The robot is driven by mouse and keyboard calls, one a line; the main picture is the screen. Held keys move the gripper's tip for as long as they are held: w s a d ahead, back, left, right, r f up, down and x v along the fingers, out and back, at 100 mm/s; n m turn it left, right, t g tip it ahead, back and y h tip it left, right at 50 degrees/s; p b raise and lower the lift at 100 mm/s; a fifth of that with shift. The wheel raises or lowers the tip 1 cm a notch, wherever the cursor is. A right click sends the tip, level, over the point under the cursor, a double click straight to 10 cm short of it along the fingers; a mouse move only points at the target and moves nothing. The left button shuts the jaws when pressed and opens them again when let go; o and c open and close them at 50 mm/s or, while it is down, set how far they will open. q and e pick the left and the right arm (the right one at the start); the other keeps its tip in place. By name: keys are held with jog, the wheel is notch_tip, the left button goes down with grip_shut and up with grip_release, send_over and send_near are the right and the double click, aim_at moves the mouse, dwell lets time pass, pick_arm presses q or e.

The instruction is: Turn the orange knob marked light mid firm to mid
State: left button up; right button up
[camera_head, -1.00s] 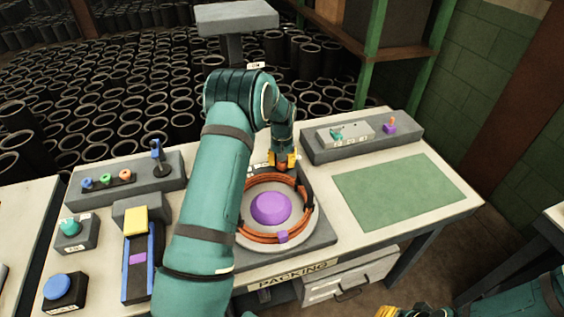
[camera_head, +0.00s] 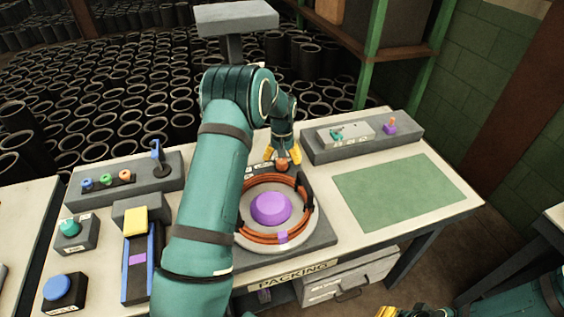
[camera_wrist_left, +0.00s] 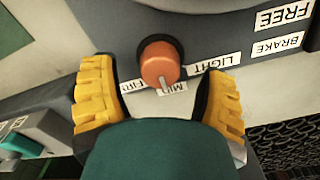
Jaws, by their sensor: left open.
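The orange knob (camera_head: 282,164) sits at the back of the grey coil-winder base. In the left wrist view the knob (camera_wrist_left: 160,62) shows close up, with the labels LIGHT, MID and FIRM around it. Its white pointer mark lines up with the MID label (camera_wrist_left: 172,87). My left gripper (camera_head: 282,157) is open just behind and above the knob, its yellow fingers spread to either side and apart from it. My right gripper (camera_head: 388,312) is only partly in view at the bottom edge, and its jaws cannot be made out.
In front of the knob is a round plate (camera_head: 246,237) with an orange coil (camera_head: 262,180) and a purple dome (camera_head: 270,208). A grey box with a small lever (camera_head: 337,133) stands to the right. The green mat (camera_head: 400,190) is clear. Wrist-view labels read FREE and BRAKE.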

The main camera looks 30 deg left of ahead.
aim_at(282, 160)
pick_arm(q)
notch_tip(282, 160, up, 10)
dwell(0.4)
jog(key=shift+r, duration=0.1)
